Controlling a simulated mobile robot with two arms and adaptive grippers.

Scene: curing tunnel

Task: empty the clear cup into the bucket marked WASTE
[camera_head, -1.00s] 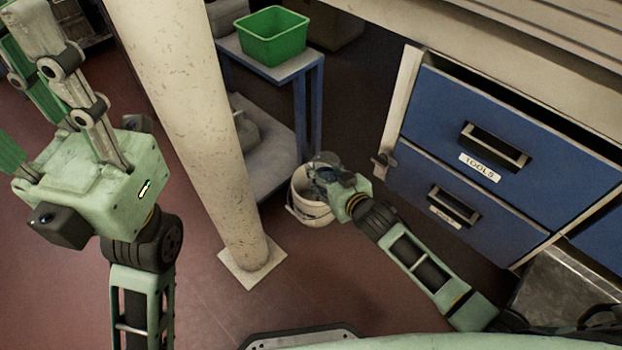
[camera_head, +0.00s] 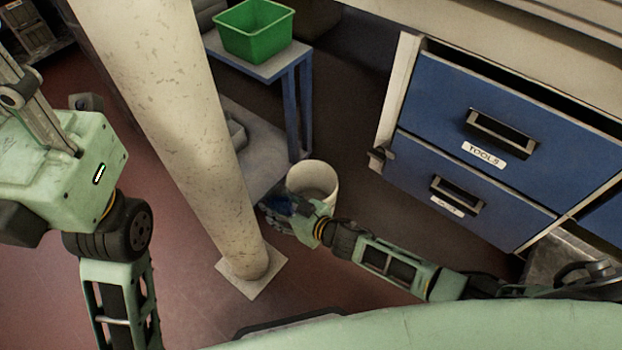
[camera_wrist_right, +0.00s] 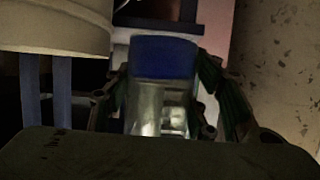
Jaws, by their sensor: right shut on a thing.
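A pale bucket (camera_head: 314,178) stands on the floor beside the low table. I see its open top, but no marking on it. My right gripper (camera_head: 272,212) is just left of and in front of the bucket, apart from its opening in the picture. It is shut on the clear cup (camera_wrist_right: 150,105), seen between its fingers in the right wrist view. The cup has a blue part at one end; I cannot tell if this is a band or contents. The bucket's side (camera_wrist_right: 55,30) shows at upper left there.
A thick, worn column (camera_head: 190,130) stands left of the right gripper, close to it. A blue-legged table (camera_head: 270,68) holds a green bin (camera_head: 253,32) behind. Blue drawers (camera_head: 490,120), one labelled TOOLS, are at right. Red floor (camera_head: 180,290) is clear in front of the column.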

